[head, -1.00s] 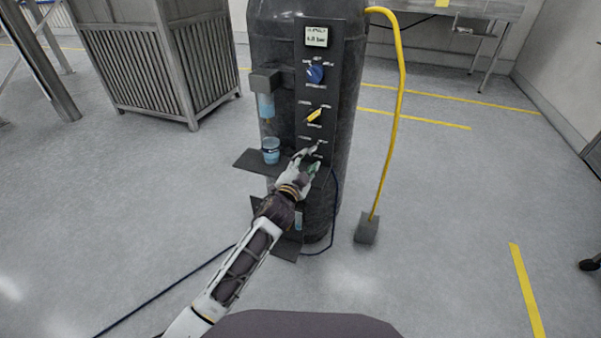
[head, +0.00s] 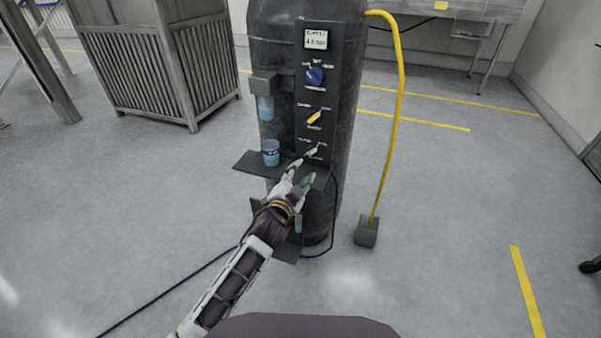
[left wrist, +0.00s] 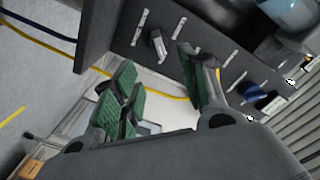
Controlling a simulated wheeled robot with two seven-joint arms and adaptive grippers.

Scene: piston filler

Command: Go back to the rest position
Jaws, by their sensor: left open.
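My left gripper (head: 301,177) is open and empty in front of the lower part of the dark control panel (head: 305,135). Its green-padded fingers stand apart in the left wrist view (left wrist: 158,85), with nothing between them. A small grey lever (left wrist: 157,45) on the panel shows beyond the fingers, apart from them. The panel also carries a yellow knob (head: 314,118), a blue knob (head: 315,74) and a lit display (head: 316,39) whose text is too small to read surely. My right gripper is not in view.
A blue cup (head: 271,152) stands on a dark shelf (head: 246,163) left of the gripper, below a nozzle (head: 265,106). A yellow hose (head: 397,110) runs to a grey floor block (head: 366,231). A dark cable (head: 170,290) crosses the floor. Open floor lies on both sides.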

